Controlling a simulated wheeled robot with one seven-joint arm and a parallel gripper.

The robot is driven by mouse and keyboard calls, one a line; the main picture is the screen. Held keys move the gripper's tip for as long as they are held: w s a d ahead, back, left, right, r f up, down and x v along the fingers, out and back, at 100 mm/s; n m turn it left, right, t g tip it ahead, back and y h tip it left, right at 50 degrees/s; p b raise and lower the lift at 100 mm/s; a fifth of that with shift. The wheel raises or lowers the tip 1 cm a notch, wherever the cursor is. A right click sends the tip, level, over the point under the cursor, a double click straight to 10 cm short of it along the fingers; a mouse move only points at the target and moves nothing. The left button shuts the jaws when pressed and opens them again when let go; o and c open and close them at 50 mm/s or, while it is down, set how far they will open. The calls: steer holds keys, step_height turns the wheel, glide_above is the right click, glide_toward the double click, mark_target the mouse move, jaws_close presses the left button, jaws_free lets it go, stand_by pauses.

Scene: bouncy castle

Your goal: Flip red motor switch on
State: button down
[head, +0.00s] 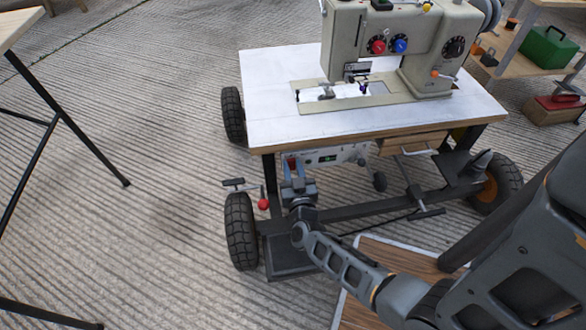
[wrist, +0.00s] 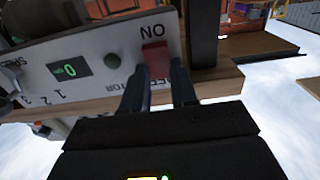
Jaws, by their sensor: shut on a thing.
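The red motor switch (wrist: 155,57) sits on a pale control panel (wrist: 100,68) that looks upside down in the wrist view, with "ON" lettering beside the switch. In the head view the panel (head: 335,157) hangs under the front edge of the sewing table, with the red switch (head: 291,162) at its left end. My gripper (head: 297,182) is at that end of the panel. In the wrist view my gripper (wrist: 159,80) has one finger on each side of the switch and is shut on it. The fingers hide part of the lettering and the switch's sides.
The white-topped wheeled table (head: 280,100) carries a large sewing machine (head: 430,60). A red ball knob (head: 263,204) is left of my gripper.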

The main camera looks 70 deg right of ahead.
steer(key=shift+f+t+h+b, duration=0.3)
steer(key=shift+f+h+b, duration=0.25)
steer(key=shift+b, duration=1.25)
steer(key=h+b, duration=0.1)
steer(key=b, duration=0.2)
steer(key=shift+f+t, duration=0.2)
steer(key=shift+t, duration=0.2)
steer(key=shift+r+t+h+b, duration=0.1)
steer(key=shift+t+h+b, duration=0.2)
steer(key=shift+b, duration=0.3)
steer(key=shift+r, duration=0.15)
steer(key=c, duration=0.9)
jaws_free()
steer(key=shift+s+a, duration=0.1)
steer(key=shift+p+v, duration=0.7)
steer(key=shift+v, duration=3.15)
